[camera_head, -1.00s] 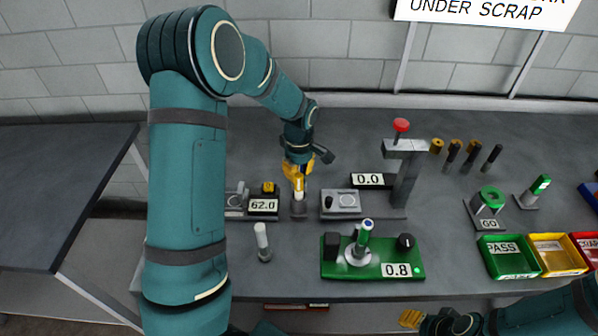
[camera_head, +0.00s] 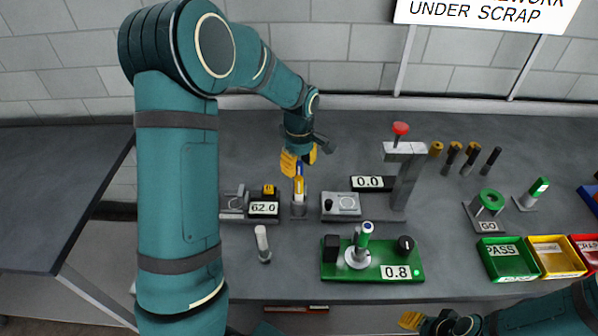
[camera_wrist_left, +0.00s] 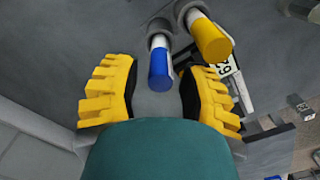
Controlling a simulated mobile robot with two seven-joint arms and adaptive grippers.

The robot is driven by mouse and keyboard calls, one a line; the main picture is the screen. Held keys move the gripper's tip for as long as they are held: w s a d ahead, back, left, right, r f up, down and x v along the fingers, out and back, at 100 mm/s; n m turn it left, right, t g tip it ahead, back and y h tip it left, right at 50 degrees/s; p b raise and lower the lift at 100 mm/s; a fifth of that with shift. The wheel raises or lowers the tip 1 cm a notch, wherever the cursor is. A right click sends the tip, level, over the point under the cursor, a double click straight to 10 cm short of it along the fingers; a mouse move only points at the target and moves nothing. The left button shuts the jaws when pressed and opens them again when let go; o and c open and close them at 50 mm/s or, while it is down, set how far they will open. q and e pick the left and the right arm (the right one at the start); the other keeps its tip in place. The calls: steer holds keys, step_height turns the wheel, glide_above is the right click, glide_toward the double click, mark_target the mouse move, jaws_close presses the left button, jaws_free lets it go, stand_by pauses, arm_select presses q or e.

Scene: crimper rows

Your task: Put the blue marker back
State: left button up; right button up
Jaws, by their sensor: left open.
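The blue marker (camera_wrist_left: 161,70), white with a blue end, stands in a grey round holder next to a yellow marker (camera_wrist_left: 211,40). In the head view the blue marker (camera_head: 298,169) shows only as a bit of blue behind the yellow one (camera_head: 299,186). My left gripper (camera_head: 300,158) is open just above the holders. In the left wrist view its yellow fingers (camera_wrist_left: 158,92) are spread on either side of the blue end, with gaps. My right gripper (camera_head: 411,320) shows only partly at the bottom edge; its jaw state is unclear.
A 62.0 display (camera_head: 264,209) stands left of the holders and a grey box (camera_head: 341,204) right. A grey press with a red knob (camera_head: 401,128) rises further right. A green 0.8 fixture (camera_head: 372,270) and a white-topped post (camera_head: 262,240) stand in front.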

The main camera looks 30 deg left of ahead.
arm_select(q)
step_height(320, 180, up, 8)
steer(key=shift+r+p, duration=0.1)
steer(key=shift+p, duration=0.25)
stand_by(0.4)
